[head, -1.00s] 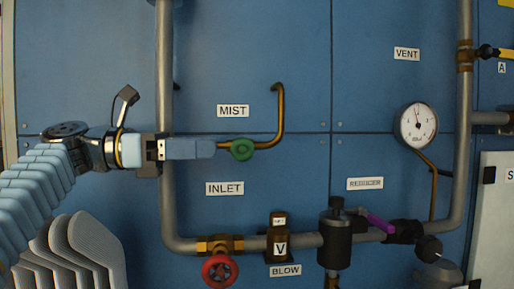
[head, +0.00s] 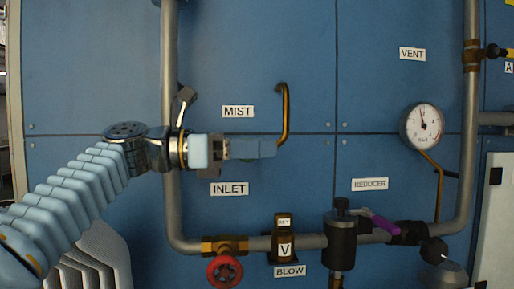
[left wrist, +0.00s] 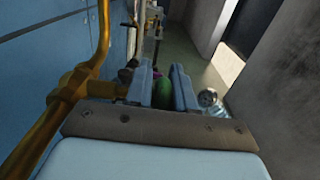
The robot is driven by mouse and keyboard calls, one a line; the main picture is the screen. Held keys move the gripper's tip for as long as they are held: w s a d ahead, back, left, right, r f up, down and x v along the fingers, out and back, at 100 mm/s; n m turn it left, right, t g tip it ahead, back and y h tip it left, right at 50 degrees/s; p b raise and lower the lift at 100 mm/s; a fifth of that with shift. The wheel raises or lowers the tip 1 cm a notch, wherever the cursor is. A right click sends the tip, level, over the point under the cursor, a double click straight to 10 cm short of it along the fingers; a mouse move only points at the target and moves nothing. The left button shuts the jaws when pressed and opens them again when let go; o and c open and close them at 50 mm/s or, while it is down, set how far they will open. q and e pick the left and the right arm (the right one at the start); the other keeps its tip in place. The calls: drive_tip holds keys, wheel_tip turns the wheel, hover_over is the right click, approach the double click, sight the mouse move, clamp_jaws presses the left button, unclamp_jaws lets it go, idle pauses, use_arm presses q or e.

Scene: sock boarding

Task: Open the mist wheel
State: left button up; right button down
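The green mist wheel (left wrist: 164,93) shows in the left wrist view between the two fingers of my left gripper (left wrist: 164,84). The fingers stand apart, one on each side of it; whether they touch it I cannot tell. In the head view my left gripper (head: 272,149) points right, just below the MIST label (head: 238,112), and hides the wheel. The brass mist pipe (head: 285,105) comes down behind the fingertips; it also shows large at left in the left wrist view (left wrist: 100,40). My right gripper is in neither view.
A grey pipe (head: 171,70) runs down behind my left wrist. The red inlet wheel (head: 224,271), blow valve (head: 284,245), reducer with purple handle (head: 383,222) and gauge (head: 422,126) are lower and to the right. The blue panel (head: 235,50) above is clear.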

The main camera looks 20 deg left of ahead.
use_arm(q)
clamp_jaws()
drive_tip(key=shift+f+b, duration=0.15)
drive_tip(key=shift+b, duration=0.15)
drive_tip(key=t+h+b, duration=0.1)
drive_tip(key=h+b, duration=0.1)
drive_tip(key=b, duration=0.1)
drive_tip(key=shift+r+t, duration=0.2)
drive_tip(key=shift+t, duration=0.1)
drive_tip(key=shift+r, duration=0.15)
drive_tip(key=o, duration=0.6)
unclamp_jaws()
drive_tip(key=shift+a, duration=0.1)
